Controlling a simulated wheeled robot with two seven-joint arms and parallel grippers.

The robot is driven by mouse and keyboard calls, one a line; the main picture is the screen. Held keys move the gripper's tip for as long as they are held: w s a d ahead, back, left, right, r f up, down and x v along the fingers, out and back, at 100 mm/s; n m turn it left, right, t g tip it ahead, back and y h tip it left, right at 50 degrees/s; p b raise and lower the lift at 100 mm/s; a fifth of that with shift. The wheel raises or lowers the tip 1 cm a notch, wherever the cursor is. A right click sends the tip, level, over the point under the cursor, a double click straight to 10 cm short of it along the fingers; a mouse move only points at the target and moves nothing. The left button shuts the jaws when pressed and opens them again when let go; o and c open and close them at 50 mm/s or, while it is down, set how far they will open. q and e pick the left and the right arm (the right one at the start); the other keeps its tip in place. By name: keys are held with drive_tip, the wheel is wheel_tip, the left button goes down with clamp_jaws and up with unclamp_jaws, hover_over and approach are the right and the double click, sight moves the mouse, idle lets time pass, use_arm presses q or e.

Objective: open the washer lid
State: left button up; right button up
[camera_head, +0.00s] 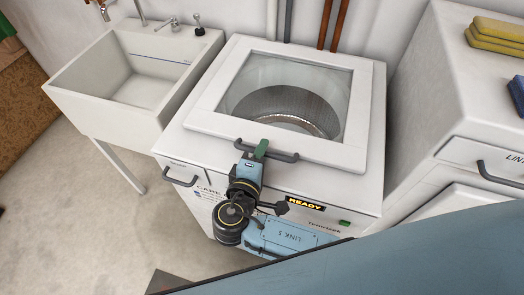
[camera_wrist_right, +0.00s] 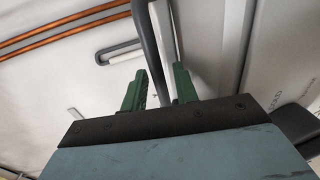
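The white washer (camera_head: 372,150) stands in the middle of the head view. Its lid (camera_head: 205,120) is down flat on top, and the drum shows through the lid's glass window (camera_head: 290,88). A dark bar handle (camera_head: 284,157) runs along the lid's front edge. My right gripper (camera_head: 261,148) is at the handle's middle. In the right wrist view its green fingers (camera_wrist_right: 160,85) are apart, with the dark handle bar (camera_wrist_right: 150,45) between them and gaps beside it. Contact cannot be told. My left gripper is not in view.
A white sink (camera_head: 75,90) stands left of the washer. A white cabinet (camera_head: 440,100) with a dark handle (camera_head: 500,175) and folded yellow cloths (camera_head: 495,38) is close on the right. Copper pipes (camera_head: 332,25) run up the wall behind. Floor is clear at front left.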

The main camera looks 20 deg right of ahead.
drive_tip(key=shift+w+d, duration=0.15)
drive_tip(key=shift+w, duration=0.05)
clamp_jaws()
idle(0.3)
